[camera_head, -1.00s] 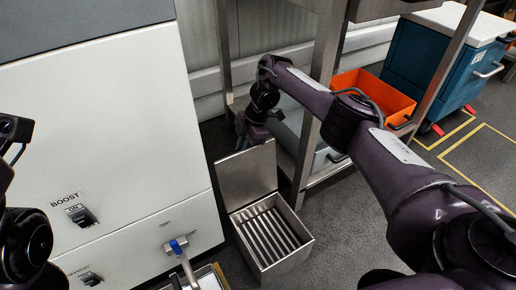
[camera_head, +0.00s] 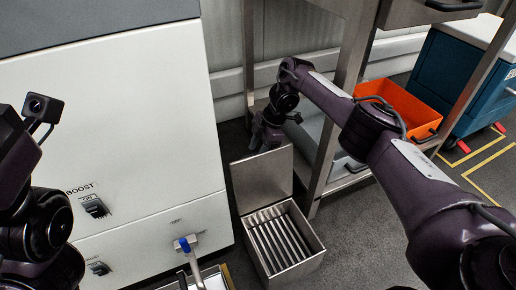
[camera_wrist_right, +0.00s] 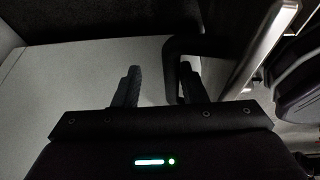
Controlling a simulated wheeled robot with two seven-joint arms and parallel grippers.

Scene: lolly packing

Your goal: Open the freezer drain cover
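The drain is an open metal box (camera_head: 304,262) with a slotted grate (camera_head: 275,240) inside, on the floor beside the white freezer cabinet. Its flat metal cover (camera_head: 261,181) stands upright at the back edge of the box. My right gripper (camera_head: 264,141) is just behind the cover's top edge; the cover partly hides its fingertips. In the right wrist view the two fingers (camera_wrist_right: 158,86) are spread apart with nothing clearly between them. A dark bent bar (camera_wrist_right: 194,44) is close to the right finger there. My left arm is at the left edge; its fingers are not visible.
The white cabinet (camera_head: 130,130) fills the left. A blue-handled valve (camera_head: 184,245) stands left of the box. A metal rack (camera_head: 340,95) is right of my right gripper, with an orange bin (camera_head: 400,105) beyond. Grey floor is clear right of the box.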

